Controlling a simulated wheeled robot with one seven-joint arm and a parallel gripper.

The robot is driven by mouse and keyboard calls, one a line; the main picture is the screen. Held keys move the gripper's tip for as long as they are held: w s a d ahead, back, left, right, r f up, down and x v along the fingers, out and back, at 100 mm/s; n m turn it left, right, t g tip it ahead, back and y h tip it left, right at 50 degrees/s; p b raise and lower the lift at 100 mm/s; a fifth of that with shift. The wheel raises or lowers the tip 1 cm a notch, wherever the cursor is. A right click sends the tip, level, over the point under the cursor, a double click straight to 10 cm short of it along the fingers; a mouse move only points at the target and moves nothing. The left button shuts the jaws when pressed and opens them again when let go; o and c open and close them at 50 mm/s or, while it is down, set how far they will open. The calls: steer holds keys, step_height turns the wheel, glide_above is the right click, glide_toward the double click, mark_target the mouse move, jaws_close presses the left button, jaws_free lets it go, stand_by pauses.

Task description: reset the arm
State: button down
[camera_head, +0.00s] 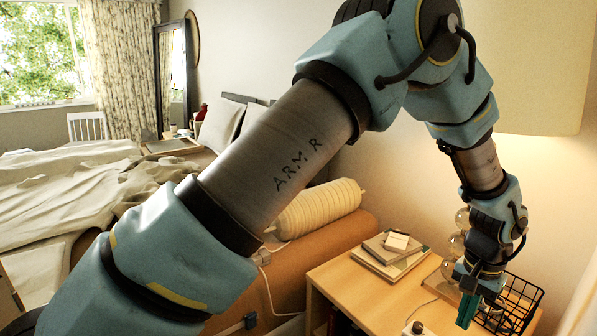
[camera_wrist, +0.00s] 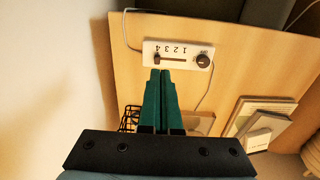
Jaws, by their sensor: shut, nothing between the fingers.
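My arm crosses the head view from the lower left, rises to a bend at the top, and comes down on the right over a wooden bedside table (camera_head: 345,285). My gripper (camera_head: 465,322) has green fingers pointing down above the table beside a black wire basket (camera_head: 522,300). In the wrist view the fingers (camera_wrist: 160,72) are closed together with nothing between them. Their tips show close to a white control box (camera_wrist: 178,54) with a dial and the numbers 1 to 4; I cannot tell whether they touch it.
Books (camera_head: 388,258) lie on the table with a small white box (camera_head: 397,242) on top. A lamp shade (camera_head: 510,60) hangs over the right side. A bed (camera_head: 80,190) with crumpled covers and a bolster (camera_head: 318,208) are left of the table. A cable crosses the tabletop.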

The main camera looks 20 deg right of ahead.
steer(key=w+a+r+n+p, duration=0.25)
steer(key=w+a+r, duration=0.45)
steer(key=w+a, duration=0.5)
steer(key=w+a+r+n+p, duration=0.2)
steer(key=w+a+r+n, duration=0.3)
steer(key=w+a, duration=0.75)
steer(key=s+a+r+n+p, duration=0.1)
steer(key=a+r+n, duration=0.1)
steer(key=a, duration=0.7)
steer(key=s+a+r+n+t+p, duration=0.1)
steer(key=s+a+r, duration=0.1)
steer(key=a, duration=0.7)
steer(key=s+a+r+n+p, duration=0.1)
steer(key=a+r, duration=0.3)
steer(key=a, duration=0.6)
steer(key=shift+s+r+n+t, duration=0.2)
steer(key=shift+s+n+t, duration=0.15)
steer(key=shift+n, duration=0.5)
